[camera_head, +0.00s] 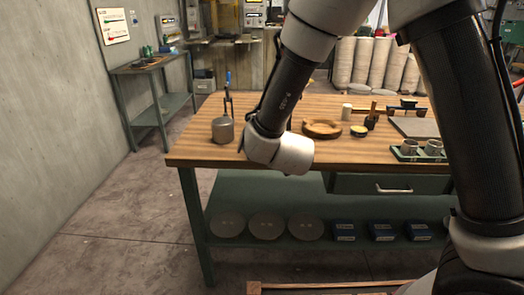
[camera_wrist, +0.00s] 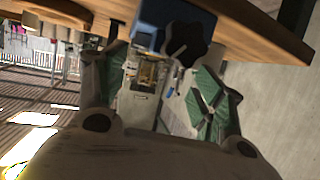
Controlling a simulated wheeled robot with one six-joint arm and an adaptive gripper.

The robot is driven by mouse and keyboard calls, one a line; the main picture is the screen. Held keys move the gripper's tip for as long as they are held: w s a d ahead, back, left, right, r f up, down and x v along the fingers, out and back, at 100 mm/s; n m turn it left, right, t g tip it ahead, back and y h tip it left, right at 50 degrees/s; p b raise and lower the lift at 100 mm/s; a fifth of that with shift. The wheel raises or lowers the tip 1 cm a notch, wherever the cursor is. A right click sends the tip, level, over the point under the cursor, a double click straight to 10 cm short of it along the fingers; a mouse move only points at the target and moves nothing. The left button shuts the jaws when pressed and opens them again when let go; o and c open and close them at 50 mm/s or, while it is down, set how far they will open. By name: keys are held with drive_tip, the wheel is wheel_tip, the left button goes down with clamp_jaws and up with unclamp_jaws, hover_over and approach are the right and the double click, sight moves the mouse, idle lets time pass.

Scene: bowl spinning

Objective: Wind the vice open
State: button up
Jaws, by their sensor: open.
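In the wrist view a blue block-like body, apparently the vice (camera_wrist: 168,14), sits at the wooden bench edge near the top of the picture. A black star-shaped knob (camera_wrist: 187,43) stands out from its near side. My gripper (camera_wrist: 158,68) is open, its green-padded fingers spread to the left and right. The knob lies beyond and between the fingers, towards the right one; I cannot tell whether anything touches it. In the head view my wrist hangs at the bench's front edge, and neither the fingers nor the vice can be made out there.
The wooden workbench (camera_head: 235,157) carries a grey pot (camera_head: 223,130), a wooden ring (camera_head: 322,128), a yellow tin (camera_head: 358,131) and a green tray (camera_head: 418,155) with cups. Grey discs and blue boxes lie on the lower shelf (camera_head: 280,200). The floor to the left is clear.

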drive_tip(key=s+a+f+n+t+h, duration=0.1)
drive_tip(key=s+a+f+t+h, duration=0.25)
drive_tip(key=s+f, duration=0.2)
drive_tip(key=shift+t+y, duration=0.25)
drive_tip(key=shift+t, duration=0.2)
drive_tip(key=w, duration=0.4)
drive_tip(key=w+d+r, duration=0.1)
drive_tip(key=w, duration=0.2)
drive_tip(key=shift+w, duration=0.1)
drive_tip(key=c, duration=1)
